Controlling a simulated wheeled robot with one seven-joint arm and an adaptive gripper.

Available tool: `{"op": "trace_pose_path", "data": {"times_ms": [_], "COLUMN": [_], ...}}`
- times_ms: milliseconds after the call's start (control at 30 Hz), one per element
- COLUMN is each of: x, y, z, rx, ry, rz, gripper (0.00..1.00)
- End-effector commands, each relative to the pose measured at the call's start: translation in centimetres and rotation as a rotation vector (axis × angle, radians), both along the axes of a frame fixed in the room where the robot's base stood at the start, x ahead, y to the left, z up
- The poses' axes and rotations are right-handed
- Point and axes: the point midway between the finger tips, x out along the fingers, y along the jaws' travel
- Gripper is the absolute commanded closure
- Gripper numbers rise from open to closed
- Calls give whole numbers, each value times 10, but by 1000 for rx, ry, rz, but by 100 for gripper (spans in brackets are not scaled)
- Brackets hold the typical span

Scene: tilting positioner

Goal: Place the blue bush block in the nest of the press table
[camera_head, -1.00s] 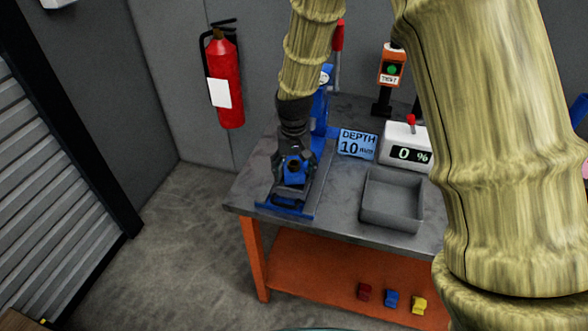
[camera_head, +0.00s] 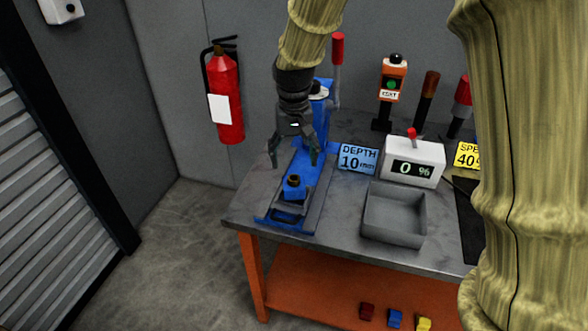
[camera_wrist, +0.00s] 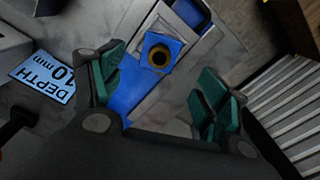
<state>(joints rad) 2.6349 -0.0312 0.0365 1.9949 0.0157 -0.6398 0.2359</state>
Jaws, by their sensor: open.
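The blue bush block (camera_head: 294,188), with a dark round bush in its top, sits upright at the front of the blue press table (camera_head: 312,207). It also shows in the wrist view (camera_wrist: 161,53), beyond my fingertips. I cannot tell whether it is fully seated in the nest, whose edges it partly hides. My gripper (camera_head: 294,162) is open and empty, above and behind the block, apart from it. Its two green-padded fingers are spread wide in the wrist view (camera_wrist: 160,95).
A grey tray (camera_head: 394,214) and a percent display box (camera_head: 413,162) stand right of the press. A blue depth sign (camera_head: 358,158) is close beside it. Red, blue and yellow blocks (camera_head: 395,318) lie on the orange lower shelf. A fire extinguisher (camera_head: 224,100) hangs on the wall.

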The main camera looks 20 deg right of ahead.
Motion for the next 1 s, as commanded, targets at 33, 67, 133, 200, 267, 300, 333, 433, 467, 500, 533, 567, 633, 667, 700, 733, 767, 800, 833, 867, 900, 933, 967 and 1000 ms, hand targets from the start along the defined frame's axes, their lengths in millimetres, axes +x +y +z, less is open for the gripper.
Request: {"op": "trace_pose_path", "data": {"times_ms": [33,67,133,200,267,300,333,433,467,500,533,567,633,667,700,733,767,800,833,867,900,933,967,1000], "x": [1,1,1,1,1,1,0,0,0,0,0,0,0,0,0,0,0,0,0,0,0,0,0,0], "y": [0,0,0,0,0,0,0,0,0,0,0,0,0,0,0,0,0,0,0,0,0,0,0,0], "z": [6,9,14,18,20,21,22,22,22,22,22,22,23,24,28,31,35,42,48,54,63,67,73,78], "rx": [0,0,0,0,0,0,0,0,0,0,0,0,0,0,0,0,0,0,0,0,0,0,0,0], "ry": [-4,-3,-2,-2,-2,-2,-1,-1,-1,-1,-1,-1,-1,-1,-1,-1,-1,-1,-1,-1,-1,-1,-1,-1], "rz": [0,0,0,0,0,0,0,0,0,0,0,0,0,0,0,0,0,0,0,0,0,0,0,0], "gripper": [25,25,25,25,25,25,25,25,25,25,25,25,25,25,25,25,25,25,25,25,25,25,25,25]}}
